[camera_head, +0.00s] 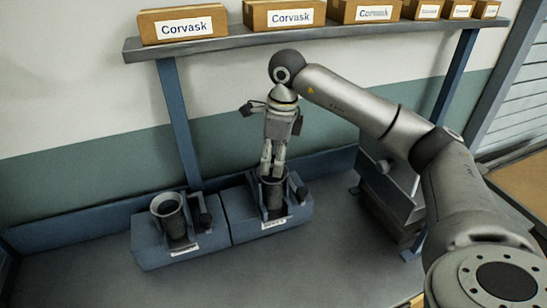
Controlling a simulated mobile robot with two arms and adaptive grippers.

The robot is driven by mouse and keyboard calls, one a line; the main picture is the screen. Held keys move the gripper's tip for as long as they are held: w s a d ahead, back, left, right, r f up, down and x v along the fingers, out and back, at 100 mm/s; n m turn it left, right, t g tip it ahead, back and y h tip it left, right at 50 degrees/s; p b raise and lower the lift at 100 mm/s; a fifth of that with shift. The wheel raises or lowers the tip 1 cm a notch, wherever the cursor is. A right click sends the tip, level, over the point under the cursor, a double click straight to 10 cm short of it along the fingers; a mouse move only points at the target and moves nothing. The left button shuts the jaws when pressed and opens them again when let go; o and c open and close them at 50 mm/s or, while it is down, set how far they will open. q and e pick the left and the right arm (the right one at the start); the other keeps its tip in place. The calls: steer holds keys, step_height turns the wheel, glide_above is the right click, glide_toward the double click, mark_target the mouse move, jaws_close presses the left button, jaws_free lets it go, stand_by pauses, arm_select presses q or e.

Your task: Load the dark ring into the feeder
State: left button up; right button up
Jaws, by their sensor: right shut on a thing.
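My right gripper (271,173) points down into the right one of two blue feeder units (245,228). Its fingers are shut on a dark ring (272,192) at the top of that unit's holder. The ring is partly hidden by the fingers and the holder's sides, and I cannot tell whether it rests on the holder. The left blue unit (150,245) holds a dark, open-topped cylinder (170,214), tilted slightly. Both units have white labels on the front, too small to read. My left gripper does not show.
A shelf (330,36) with several brown "Corvask" boxes (291,15) runs above the bench, on blue posts (180,125). The grey bench top (250,275) is clear in front of the units. A dark metal machine (388,195) stands right of them, partly behind my right arm.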

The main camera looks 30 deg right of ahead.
steer(key=shift+f+b, duration=0.3)
steer(key=shift+f, duration=0.1)
stand_by(0.3)
steer(key=o, duration=1.2)
steer(key=shift+c, duration=0.2)
step_height(320, 180, up, 12)
steer(key=s+d, duration=0.1)
